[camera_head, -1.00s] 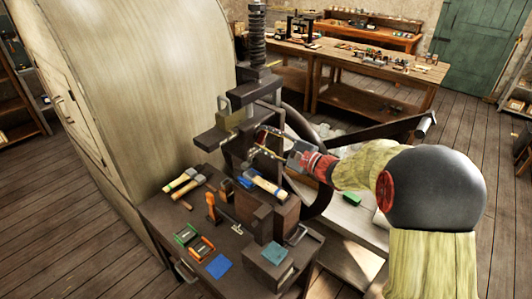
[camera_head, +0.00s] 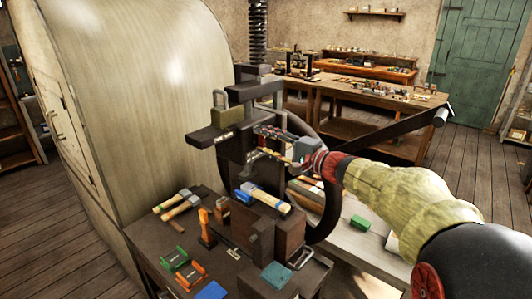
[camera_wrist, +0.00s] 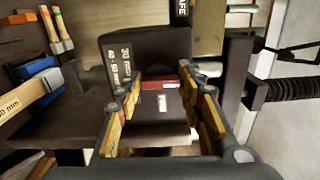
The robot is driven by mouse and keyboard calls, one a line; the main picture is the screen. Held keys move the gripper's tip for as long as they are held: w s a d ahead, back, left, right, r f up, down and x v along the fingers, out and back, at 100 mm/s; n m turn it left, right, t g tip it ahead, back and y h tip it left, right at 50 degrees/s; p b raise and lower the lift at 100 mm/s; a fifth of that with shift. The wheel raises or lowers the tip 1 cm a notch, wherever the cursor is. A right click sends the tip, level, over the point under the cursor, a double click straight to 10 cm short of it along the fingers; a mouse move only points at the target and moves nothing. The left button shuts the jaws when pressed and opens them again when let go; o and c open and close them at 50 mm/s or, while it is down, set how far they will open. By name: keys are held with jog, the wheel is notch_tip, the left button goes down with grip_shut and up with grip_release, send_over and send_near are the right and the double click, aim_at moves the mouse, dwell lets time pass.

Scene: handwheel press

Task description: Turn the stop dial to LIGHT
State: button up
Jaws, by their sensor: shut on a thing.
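The press (camera_head: 232,140) is a dark upright frame with a big handwheel (camera_head: 331,195) at its right. My gripper (camera_head: 272,142) reaches in from the right to the press's front face. In the wrist view my two yellow-padded fingers (camera_wrist: 164,112) stand apart on either side of a dark part with a red band and white marks (camera_wrist: 160,98), apparently the stop dial. My gripper is shut on it. The dial's lettering and pointer are too small to read, and it is hidden behind my fingers in the head view.
A padlock (camera_head: 227,107) sits on the press's upper arm. A blue-banded hammer (camera_head: 262,197) lies on a block below my gripper. More hammers (camera_head: 178,202), green and orange tools (camera_head: 185,268) and a blue pad (camera_head: 211,290) lie on the bench. A large pale cabinet (camera_head: 150,90) stands at left.

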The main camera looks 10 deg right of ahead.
jog(key=shift+f+n+b, duration=0.1)
jog(key=shift+n+b, duration=0.2)
jog(key=shift+b, duration=0.1)
jog(key=o, duration=1.2)
jog(key=shift+c, duration=0.2)
jog(key=v, duration=1.2)
